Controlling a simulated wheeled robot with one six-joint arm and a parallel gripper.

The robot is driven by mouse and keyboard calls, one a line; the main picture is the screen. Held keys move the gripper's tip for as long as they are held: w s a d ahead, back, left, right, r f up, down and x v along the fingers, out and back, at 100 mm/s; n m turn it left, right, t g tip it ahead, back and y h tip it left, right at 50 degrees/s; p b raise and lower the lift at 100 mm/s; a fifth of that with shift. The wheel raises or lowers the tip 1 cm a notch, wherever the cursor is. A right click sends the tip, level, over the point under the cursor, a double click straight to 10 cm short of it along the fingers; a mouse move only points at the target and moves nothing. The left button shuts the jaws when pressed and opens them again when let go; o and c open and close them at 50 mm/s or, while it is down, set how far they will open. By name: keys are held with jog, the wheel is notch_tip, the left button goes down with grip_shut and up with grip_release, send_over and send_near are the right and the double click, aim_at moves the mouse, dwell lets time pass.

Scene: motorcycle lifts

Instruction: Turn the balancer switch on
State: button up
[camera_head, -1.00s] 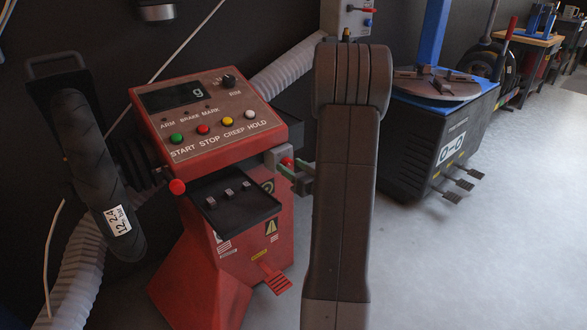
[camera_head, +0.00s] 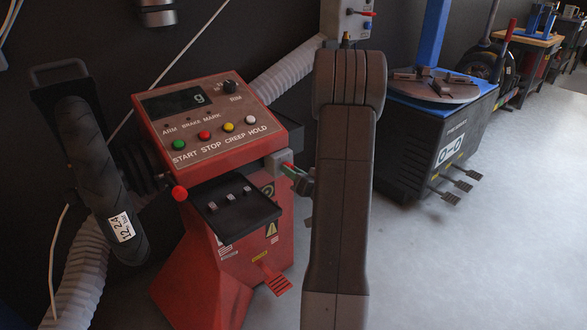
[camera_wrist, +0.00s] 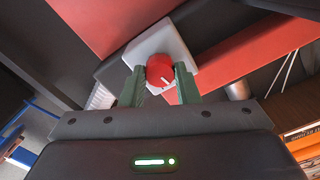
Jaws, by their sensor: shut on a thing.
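The balancer (camera_head: 222,225) is a red machine with a tilted control panel on top, left of the middle in the head view. Its switch is a round red knob (camera_wrist: 160,70) with a white mark, on a light grey square plate (camera_wrist: 152,43) in the wrist view. The plate also shows at the machine's right side in the head view (camera_head: 272,161). My gripper (camera_wrist: 159,80) has its two green fingers on either side of the knob and is shut on it. In the head view the knob is mostly hidden by the fingers.
A tyre (camera_head: 95,185) is mounted at the balancer's left. A black tray (camera_head: 237,212) with small weights juts from its front. A grey hose (camera_head: 283,72) runs behind. A tyre changer (camera_head: 420,145) stands at the right. The floor (camera_head: 460,260) at right is clear.

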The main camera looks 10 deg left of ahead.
jog(key=shift+m+p, duration=2.15)
jog(key=shift+m, duration=1.95)
jog(key=o, duration=1)
jog(key=shift+c, duration=0.2)
jog(key=p+v, duration=0.2)
jog(key=v, duration=1.2)
jog(key=shift+w+a, duration=0.15)
jog(key=shift+a, duration=0.05)
